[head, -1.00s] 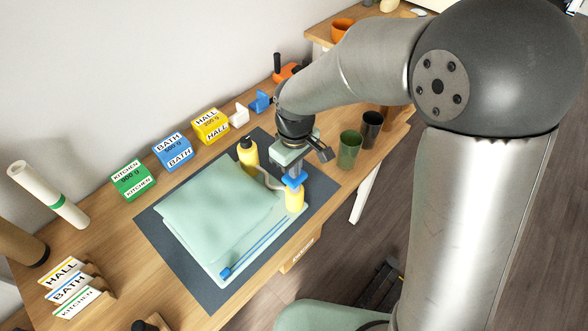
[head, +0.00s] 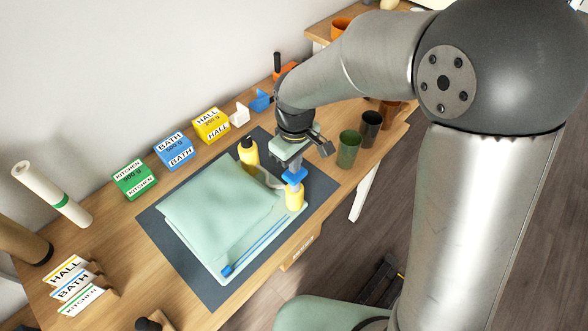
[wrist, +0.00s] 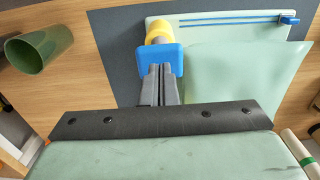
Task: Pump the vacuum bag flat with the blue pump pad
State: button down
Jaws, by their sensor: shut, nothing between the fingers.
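The pale green vacuum bag (head: 215,205) lies on a light tray, its top sheet slightly raised and smooth; it also shows in the wrist view (wrist: 245,75). The blue pump pad (head: 296,175) sits above a yellow pump body (head: 295,199) at the tray's right corner. The wrist view shows the blue pad (wrist: 160,59) with the yellow body (wrist: 158,30) behind it. My gripper (head: 293,167) is shut and empty, pointing down with its fingertips at the pad. In the wrist view, the fingertips (wrist: 161,70) overlap the pad's edge; I cannot tell whether they touch it.
A blue slider (head: 228,270) on a blue strip lies along the bag's front edge. A yellow bottle with a black cap (head: 249,154) stands behind the pump. Green and dark cups (head: 349,149) stand to the right. Labelled boxes (head: 174,150) line the wall. The dark mat's left part is clear.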

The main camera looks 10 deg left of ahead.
aim_at(295, 176)
jog(key=shift+f+b, duration=1.65)
jog(key=shift+f, duration=0.7)
jog(key=shift+f+b, duration=0.35)
jog(key=shift+r+p, duration=1.6)
jog(key=shift+r, duration=0.65)
jog(key=shift+f+b, duration=1.55)
jog(key=shift+f, duration=0.55)
jog(key=shift+r, duration=0.1)
jog(key=shift+r+p, duration=1.5)
jog(key=shift+r, duration=0.5)
